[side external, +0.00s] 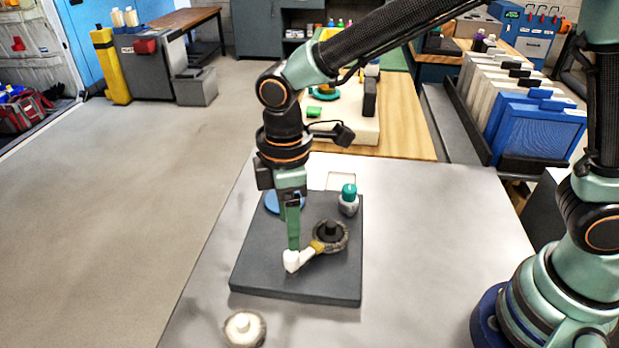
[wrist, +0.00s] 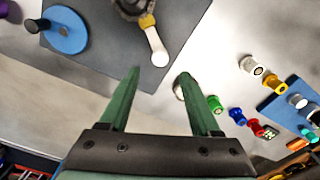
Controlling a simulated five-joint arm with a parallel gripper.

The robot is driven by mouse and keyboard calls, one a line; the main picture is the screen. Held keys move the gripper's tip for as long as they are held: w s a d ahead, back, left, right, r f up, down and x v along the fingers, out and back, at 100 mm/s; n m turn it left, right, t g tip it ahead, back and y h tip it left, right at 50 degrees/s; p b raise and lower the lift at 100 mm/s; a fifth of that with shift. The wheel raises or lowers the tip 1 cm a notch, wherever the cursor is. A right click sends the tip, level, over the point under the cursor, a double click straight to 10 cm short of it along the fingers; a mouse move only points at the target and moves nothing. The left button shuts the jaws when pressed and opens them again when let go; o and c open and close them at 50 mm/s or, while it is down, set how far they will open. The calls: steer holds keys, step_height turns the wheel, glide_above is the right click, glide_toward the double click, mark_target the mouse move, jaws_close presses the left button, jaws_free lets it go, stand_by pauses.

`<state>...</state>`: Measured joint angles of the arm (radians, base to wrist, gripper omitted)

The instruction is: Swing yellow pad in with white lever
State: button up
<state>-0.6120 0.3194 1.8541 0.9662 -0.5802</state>
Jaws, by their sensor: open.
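The white lever (side external: 292,260) juts from a round, dark-centred ring (side external: 330,236) on a dark grey board (side external: 252,278). The yellow pad (side external: 316,246) sits where the lever meets the ring. In the wrist view, the white lever (wrist: 157,48) points toward my fingertips, with the yellow pad (wrist: 147,21) at its far end. My gripper (side external: 294,246) is open and empty, fingers pointing down at the lever's free end. In the wrist view, my gripper (wrist: 159,74) has its fingertips spread on either side of the line of the lever; contact cannot be told.
A blue disc (side external: 272,207) lies on the board behind my fingers. A teal-capped bottle (side external: 348,200) stands at the board's back right. A white-topped round piece (side external: 243,328) sits in front of the board. Several coloured pieces and a blue tray (wrist: 275,106) show right in the wrist view.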

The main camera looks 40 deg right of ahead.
step_height(320, 180, up, 5)
steer(key=shift+r, duration=0.2)
stand_by(0.3)
steer(key=s+d+r+m+t, duration=0.2)
steer(key=d+m, duration=0.4)
steer(key=d, duration=0.5)
steer(key=s+d+r+m+t, duration=0.2)
steer(key=d+m, duration=0.5)
steer(key=d, duration=0.5)
step_height(320, 180, up, 2)
steer(key=shift+s+d+m+t, duration=0.2)
steer(key=shift+s+m+t, duration=0.15)
steer(key=shift+t, duration=0.45)
